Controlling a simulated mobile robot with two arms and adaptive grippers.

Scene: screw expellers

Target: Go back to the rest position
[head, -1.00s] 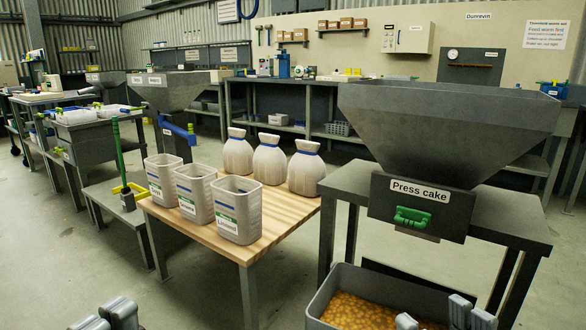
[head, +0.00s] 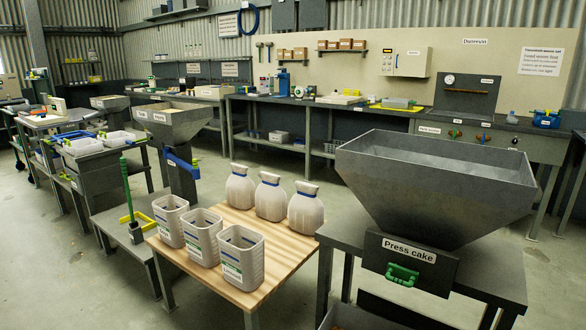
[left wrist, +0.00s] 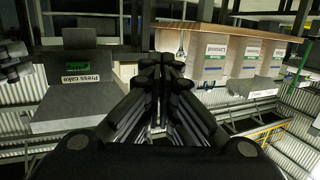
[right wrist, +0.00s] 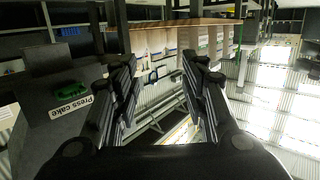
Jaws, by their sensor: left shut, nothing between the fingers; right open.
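My left gripper (left wrist: 160,75) shows in the left wrist view with its fingers together and nothing between them. My right gripper (right wrist: 160,75) shows in the right wrist view with its fingers apart and empty. Neither gripper is in the head view now. The grey press cake hopper (head: 430,190), with its green handle (head: 402,275), stands on a dark table at the right. Both wrist views look toward it upside down, and its label shows at the left of the left wrist view (left wrist: 80,78) and of the right wrist view (right wrist: 70,107).
A wooden table (head: 262,262) holds three labelled bins (head: 240,262) and three sacks (head: 270,198). A crate (head: 350,318) shows partly at the bottom edge. A green-handled tool (head: 126,195) stands at the left. Free floor (head: 60,280) lies at the front left.

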